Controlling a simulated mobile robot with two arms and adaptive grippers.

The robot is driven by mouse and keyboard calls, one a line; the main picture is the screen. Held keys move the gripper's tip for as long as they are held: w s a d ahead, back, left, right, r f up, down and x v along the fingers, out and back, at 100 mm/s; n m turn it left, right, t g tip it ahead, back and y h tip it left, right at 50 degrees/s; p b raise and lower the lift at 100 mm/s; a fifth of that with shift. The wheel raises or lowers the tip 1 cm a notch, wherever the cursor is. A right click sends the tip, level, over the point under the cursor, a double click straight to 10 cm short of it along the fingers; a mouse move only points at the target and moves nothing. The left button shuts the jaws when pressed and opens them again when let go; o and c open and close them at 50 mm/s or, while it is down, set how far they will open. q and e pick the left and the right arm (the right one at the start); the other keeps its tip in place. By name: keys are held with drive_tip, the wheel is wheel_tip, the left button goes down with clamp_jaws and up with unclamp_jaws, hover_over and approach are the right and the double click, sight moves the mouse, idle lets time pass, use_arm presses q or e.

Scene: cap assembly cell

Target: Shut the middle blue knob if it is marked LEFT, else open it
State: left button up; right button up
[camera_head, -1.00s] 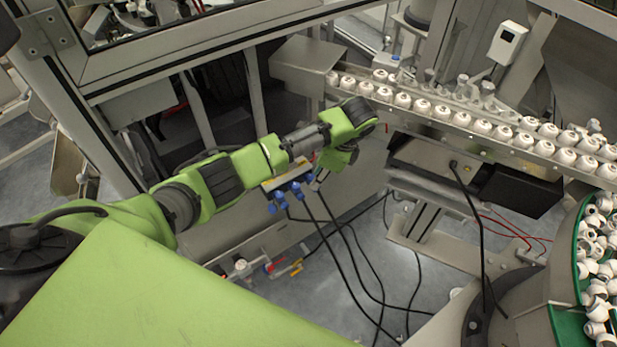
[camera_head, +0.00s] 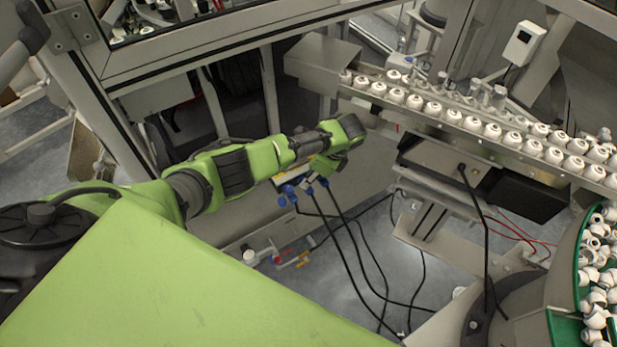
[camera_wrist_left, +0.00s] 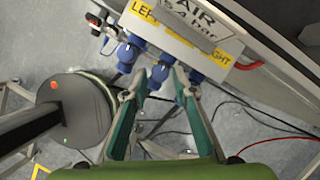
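In the left wrist view, blue knobs stand in a row under a white panel (camera_wrist_left: 172,40). The middle blue knob (camera_wrist_left: 163,66) is between a left one (camera_wrist_left: 129,52) and a right one (camera_wrist_left: 197,76). Yellow labels read LEFT (camera_wrist_left: 145,11) and apparently RIGHT (camera_wrist_left: 217,54); I cannot tell which marks the middle knob. My left gripper (camera_wrist_left: 162,78) is open, with its fingertips around or just short of the middle knob; contact is unclear. In the head view, the blue knobs (camera_head: 307,188) show below my left wrist, which hides the fingers. My right gripper is out of view.
Black hoses (camera_head: 345,240) hang below the knobs. A conveyor rail with white caps (camera_head: 455,117) runs to the right. A green-rimmed bowl of caps (camera_head: 553,262) stands at lower right. In the wrist view, a grey drum (camera_wrist_left: 85,112) is at left and a red hose (camera_wrist_left: 250,66) is near the panel.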

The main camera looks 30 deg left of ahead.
use_arm(q)
drive_tip(key=shift+a+f, duration=0.2)
drive_tip(key=shift+f, duration=0.45)
clamp_jaws()
